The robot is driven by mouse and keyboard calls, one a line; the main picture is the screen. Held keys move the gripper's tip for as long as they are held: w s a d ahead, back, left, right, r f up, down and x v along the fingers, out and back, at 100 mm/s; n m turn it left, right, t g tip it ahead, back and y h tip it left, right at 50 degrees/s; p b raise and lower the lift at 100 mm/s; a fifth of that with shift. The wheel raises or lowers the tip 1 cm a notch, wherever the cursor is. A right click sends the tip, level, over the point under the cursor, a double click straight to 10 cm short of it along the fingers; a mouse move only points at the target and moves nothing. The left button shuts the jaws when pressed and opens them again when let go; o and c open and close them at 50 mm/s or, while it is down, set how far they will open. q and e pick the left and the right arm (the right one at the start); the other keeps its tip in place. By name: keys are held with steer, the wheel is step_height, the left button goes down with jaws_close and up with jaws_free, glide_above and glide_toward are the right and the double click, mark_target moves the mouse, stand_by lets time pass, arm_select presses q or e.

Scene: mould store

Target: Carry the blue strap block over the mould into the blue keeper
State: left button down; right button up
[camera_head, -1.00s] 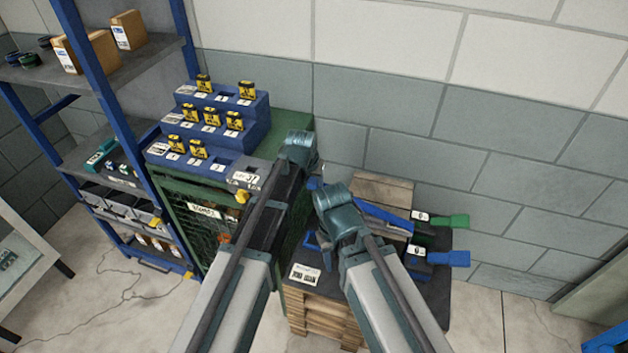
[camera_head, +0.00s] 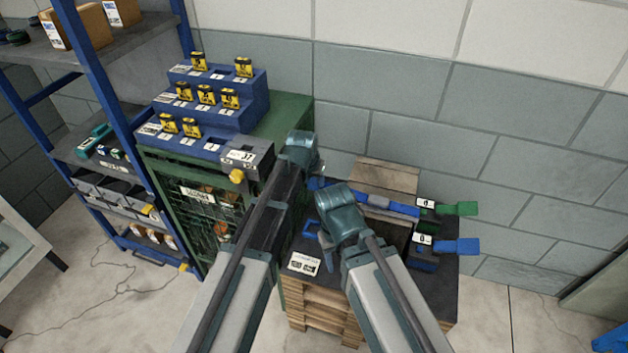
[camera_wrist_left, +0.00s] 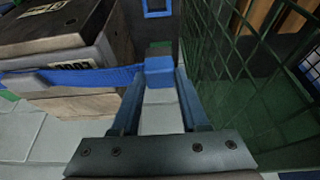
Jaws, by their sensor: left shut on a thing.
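The blue strap block (camera_wrist_left: 158,72) is between the fingertips of my left gripper (camera_wrist_left: 158,82), which is shut on it. A blue strap (camera_wrist_left: 85,76) runs left from the block across the mould (camera_wrist_left: 50,45), a box with a dark, labelled top. In the head view the strap (camera_head: 390,206) crosses the mould towards the right. The blue keeper (camera_head: 310,228) looks like a small blue frame left of the mould; in the wrist view a blue frame (camera_wrist_left: 157,8) lies beyond the block. My left fingers are mostly hidden in the head view.
A green mesh cabinet (camera_head: 205,215) stands close on the left, with a stepped blue rack (camera_head: 200,120) on top. Green (camera_head: 460,208) and blue (camera_head: 458,246) tabs stick out at the right of the pallet stand (camera_head: 325,305). Wooden boards (camera_head: 385,175) stand by the wall.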

arm_select(q)
step_height(320, 180, down, 17)
steer(key=b, duration=1.6)
steer(key=shift+r, duration=0.2)
arm_select(e)
step_height(320, 180, down, 17)
steer(key=shift+d+r, duration=0.2)
steer(key=shift+d, duration=0.15)
